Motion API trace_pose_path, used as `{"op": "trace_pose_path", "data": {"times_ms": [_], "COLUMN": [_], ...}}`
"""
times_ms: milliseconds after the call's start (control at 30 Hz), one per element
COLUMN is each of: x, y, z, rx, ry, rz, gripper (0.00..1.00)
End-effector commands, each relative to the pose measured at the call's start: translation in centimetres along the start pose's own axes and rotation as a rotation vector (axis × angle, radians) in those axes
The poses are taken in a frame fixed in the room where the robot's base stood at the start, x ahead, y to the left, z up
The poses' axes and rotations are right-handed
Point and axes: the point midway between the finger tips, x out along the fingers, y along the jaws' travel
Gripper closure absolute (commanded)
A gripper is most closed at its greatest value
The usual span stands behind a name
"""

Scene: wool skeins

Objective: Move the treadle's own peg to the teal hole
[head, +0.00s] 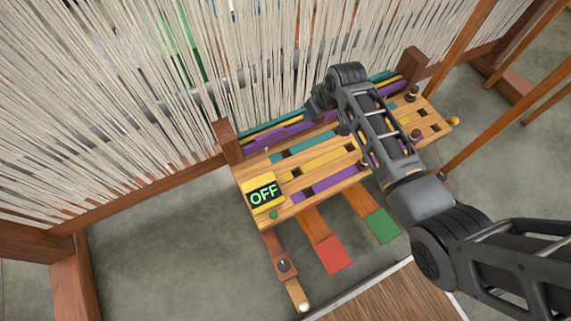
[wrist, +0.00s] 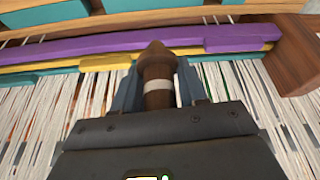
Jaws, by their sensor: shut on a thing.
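My gripper (wrist: 158,90) is shut on a brown peg with a white band (wrist: 157,70), which stands between the fingers in the wrist view. In the head view my arm covers part of the pegboard (head: 245,180), and the held peg cannot be made out there. The board has teal (head: 307,143), yellow (head: 322,160) and purple (head: 325,183) strips with dark square holes. Red (head: 334,255) and green (head: 382,226) treadles stick out at the front.
Other pegs stand on the board, at its right (head: 411,94), (head: 415,135) and near its middle (head: 362,164). A display reading OFF (head: 263,195) is at the left corner. Pale warp threads (head: 130,90) and wooden posts (head: 228,142) stand behind the board.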

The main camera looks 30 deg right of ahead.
Motion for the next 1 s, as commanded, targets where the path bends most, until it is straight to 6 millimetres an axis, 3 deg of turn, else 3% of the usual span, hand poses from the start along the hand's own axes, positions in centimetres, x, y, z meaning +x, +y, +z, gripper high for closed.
{"op": "trace_pose_path", "data": {"times_ms": [33, 100, 467, 567, 1000], "x": [1.4, 1.9, 2.7, 3.2, 7.2], "y": [0.3, 0.8, 1.4, 0.3, -8.1], "z": [-0.4, -1.2, -3.3, -3.0, 0.7], "rx": [-0.007, -0.014, -0.036, -0.039, -0.039], "ry": [0.004, 0.007, 0.013, 0.013, 0.014], "rz": [-0.004, -0.009, -0.033, -0.035, -0.034], "gripper": [0.91, 0.91, 0.91, 0.91, 0.91]}}
